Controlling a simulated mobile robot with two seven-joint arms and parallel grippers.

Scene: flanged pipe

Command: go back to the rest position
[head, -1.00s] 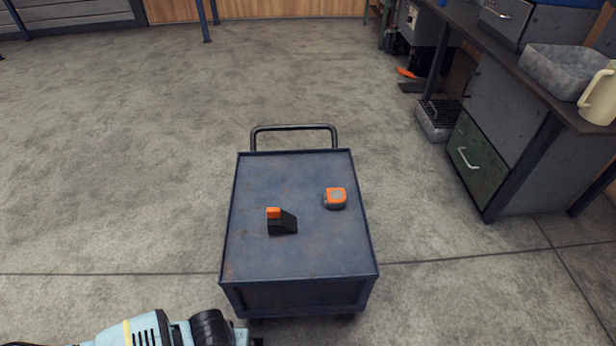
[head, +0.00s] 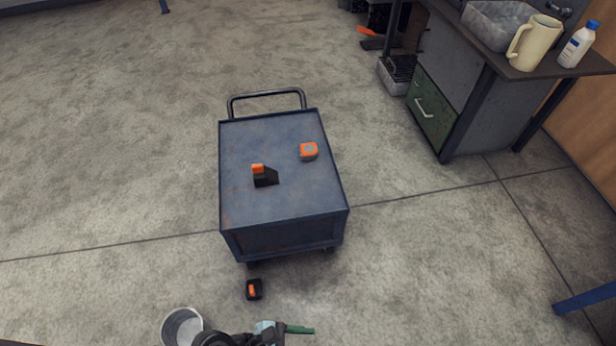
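No flanged pipe can be made out in this view.
A blue cart (head: 285,208) stands mid-floor, bearing a black-and-orange block (head: 266,178) and an orange tape measure (head: 309,151). Nearer are a black-and-orange item (head: 254,289), a grey bucket (head: 182,328) and a teal tool (head: 268,328), cut off below. A workbench (head: 474,51) stands right; left floor is clear.

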